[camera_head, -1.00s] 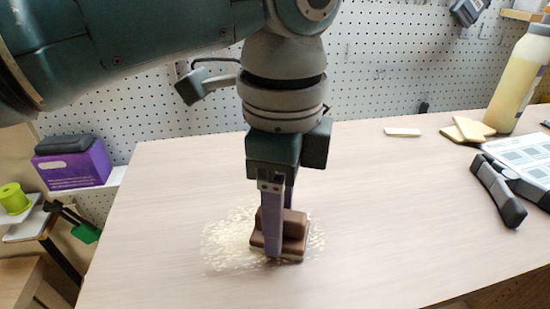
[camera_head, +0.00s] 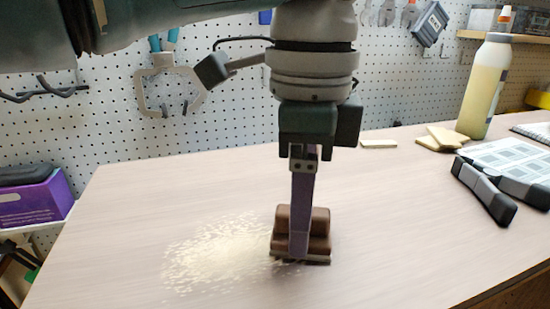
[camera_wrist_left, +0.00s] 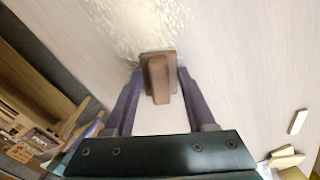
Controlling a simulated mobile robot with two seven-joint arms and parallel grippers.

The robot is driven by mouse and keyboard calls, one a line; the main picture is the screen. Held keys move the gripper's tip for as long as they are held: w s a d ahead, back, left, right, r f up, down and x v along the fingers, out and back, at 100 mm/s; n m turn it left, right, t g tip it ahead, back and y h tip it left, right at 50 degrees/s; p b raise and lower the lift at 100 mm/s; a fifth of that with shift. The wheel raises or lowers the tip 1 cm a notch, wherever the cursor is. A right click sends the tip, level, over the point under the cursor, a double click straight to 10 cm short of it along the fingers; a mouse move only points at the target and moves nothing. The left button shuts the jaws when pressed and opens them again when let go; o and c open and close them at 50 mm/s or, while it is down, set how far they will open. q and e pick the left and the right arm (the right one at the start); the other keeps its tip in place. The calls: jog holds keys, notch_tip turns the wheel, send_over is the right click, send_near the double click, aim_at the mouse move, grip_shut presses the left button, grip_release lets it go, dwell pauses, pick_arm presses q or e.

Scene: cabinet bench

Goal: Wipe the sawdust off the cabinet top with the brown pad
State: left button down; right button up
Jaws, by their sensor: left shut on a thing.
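The brown pad (camera_head: 319,236) rests on the cabinet top (camera_head: 400,215), at the right edge of the sawdust in the head view. My left gripper (camera_head: 301,250) points down and is shut on the raised grip of the pad. In the left wrist view the pad (camera_wrist_left: 158,78) sits between the two purple fingers of my left gripper (camera_wrist_left: 160,84). The pale sawdust (camera_head: 215,255) lies as a scattered patch to the left of the pad. It also shows in the left wrist view (camera_wrist_left: 135,25) beyond the pad. The pad's underside is hidden. My right gripper is not in view.
A bottle of yellowish liquid (camera_head: 485,88), pale wood pieces (camera_head: 445,136), a printed sheet (camera_head: 512,158) and a dark-handled tool (camera_head: 485,190) are at the right. A pegboard (camera_head: 110,110) stands behind. The cabinet top between pad and tool is clear.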

pick_arm(q)
jog(key=shift+w+a+f+b, duration=0.15)
jog(key=shift+w+f+b, duration=0.15)
jog(key=shift+w+b, duration=0.35)
jog(key=shift+w+a+r, duration=0.1)
jog(key=shift+a+r, duration=0.05)
jog(key=shift+r, duration=0.05)
jog(key=shift+a+r+p, duration=0.3)
jog(key=shift+a+p, duration=0.25)
jog(key=shift+p, duration=0.55)
jog(key=p, duration=0.1)
jog(key=a+p, duration=0.1)
jog(key=shift+s+a+r+p, duration=0.1)
jog(key=shift+s+a+p, duration=0.05)
jog(key=shift+s+p, duration=0.2)
jog(key=shift+s+a+p, duration=0.15)
jog(key=shift+a+p, duration=0.35)
jog(key=shift+p, duration=0.15)
